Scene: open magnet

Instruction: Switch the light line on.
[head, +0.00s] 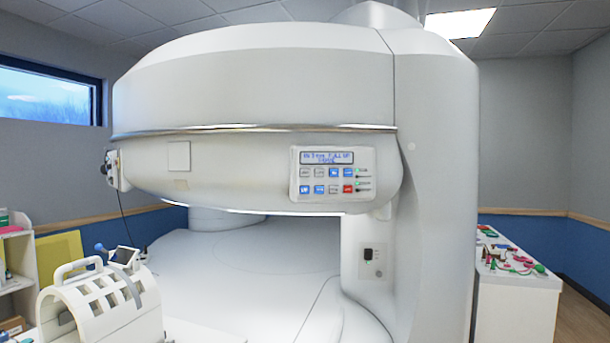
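A control panel (333,174) is on the front of the large white open magnet (250,90), at the right end of its upper part. A small lit display (327,157) is at the panel's top; its text is too blurred to read. Below it are two rows of small buttons: grey ones, several blue ones and a red button (348,188) at the lower right. Their labels are too small to read. Small green marks (362,183) are at the panel's right edge. I cannot make out a light line on the magnet or bed. Neither of my grippers is in view.
A white slotted coil with a handle (98,305) stands at the lower left, near a shelf (20,260). A white cabinet (515,305) with red and green items on top stands at the right. The space before the panel looks clear.

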